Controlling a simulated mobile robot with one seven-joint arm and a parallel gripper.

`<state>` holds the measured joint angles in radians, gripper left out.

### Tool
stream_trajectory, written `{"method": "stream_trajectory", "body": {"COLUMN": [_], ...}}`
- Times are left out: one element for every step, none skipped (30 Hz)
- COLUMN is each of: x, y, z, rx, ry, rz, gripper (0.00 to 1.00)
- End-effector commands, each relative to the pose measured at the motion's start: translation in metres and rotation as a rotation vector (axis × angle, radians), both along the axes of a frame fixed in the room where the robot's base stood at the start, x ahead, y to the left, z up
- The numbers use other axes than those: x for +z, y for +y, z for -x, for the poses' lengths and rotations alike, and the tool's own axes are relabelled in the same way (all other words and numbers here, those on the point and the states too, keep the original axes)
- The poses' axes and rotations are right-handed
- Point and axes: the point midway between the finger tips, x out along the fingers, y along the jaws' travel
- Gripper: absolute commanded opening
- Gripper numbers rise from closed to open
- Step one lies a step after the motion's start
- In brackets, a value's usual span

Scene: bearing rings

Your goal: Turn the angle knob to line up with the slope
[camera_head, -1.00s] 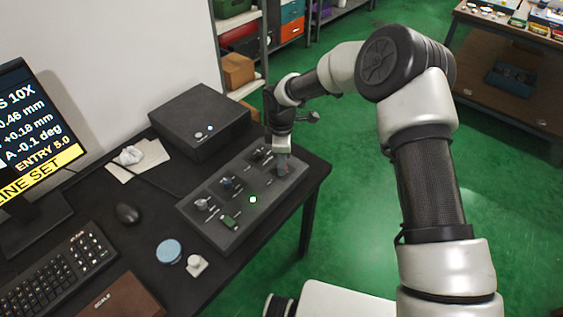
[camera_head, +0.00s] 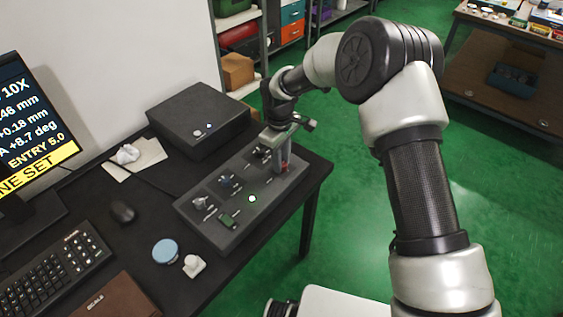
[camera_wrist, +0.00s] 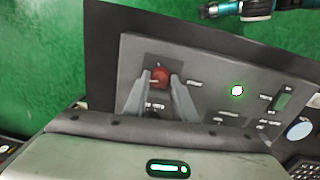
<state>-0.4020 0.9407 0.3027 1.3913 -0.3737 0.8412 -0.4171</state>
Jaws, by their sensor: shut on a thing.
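A red knob (camera_wrist: 160,76) stands on the dark control panel (camera_wrist: 210,88) in the wrist view. My gripper (camera_wrist: 160,84) has one finger on each side of it and is shut on it. The knob's label is too small to read. In the head view my gripper (camera_head: 283,168) reaches down to the right end of the control panel (camera_head: 225,235) and mostly hides the knob. The slope itself is not in view.
Other controls (camera_head: 228,182) and a lit green-white button (camera_head: 252,198) sit left of my gripper. A dark box (camera_head: 198,118) stands behind the panel. A mouse, keyboard (camera_head: 50,265), blue disc (camera_head: 166,251) and white knob-like piece (camera_head: 194,265) lie to the left and front.

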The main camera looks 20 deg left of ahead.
Motion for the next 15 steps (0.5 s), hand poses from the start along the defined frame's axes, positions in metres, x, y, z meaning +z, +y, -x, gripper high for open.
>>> {"method": "stream_trajectory", "body": {"x": [-0.0006, -0.0005, -0.0003, -0.0001, 0.0000, 0.0001, 0.0001, 0.0002, 0.0003, 0.0004, 0.0005, 0.0005, 0.0006, 0.0006, 0.0007], "y": [0.0008, 0.0008, 0.0011, 0.0012, 0.0012, 0.0010, 0.0009, 0.0008, 0.0006, 0.0006, 0.0006, 0.0006, 0.0007, 0.0008, 0.0008], "z": [-0.0006, -0.0006, -0.0006, -0.0006, -0.0006, -0.0007, -0.0008, -0.0009, -0.0009, -0.0009, -0.0009, -0.0009, -0.0008, -0.0009, -0.0009], "rx": [-0.031, -0.050, -0.074, -0.090, -0.107, -0.126, -0.141, -0.153, -0.167, -0.177, -0.185, -0.194, -0.201, -0.206, -0.213], "ry": [-0.003, -0.003, -0.003, -0.002, -0.003, -0.003, -0.002, -0.002, -0.002, -0.002, -0.001, -0.001, -0.001, -0.001, -0.002], "rz": [-0.002, -0.001, -0.001, -0.001, -0.002, -0.001, -0.001, -0.002, -0.001, -0.001, -0.001, -0.001, -0.001, -0.001, -0.001], "gripper": [0.02, 0.02, 0.02, 0.02, 0.02, 0.02, 0.02, 0.02, 0.02, 0.02, 0.02, 0.02, 0.02, 0.02, 0.02]}}
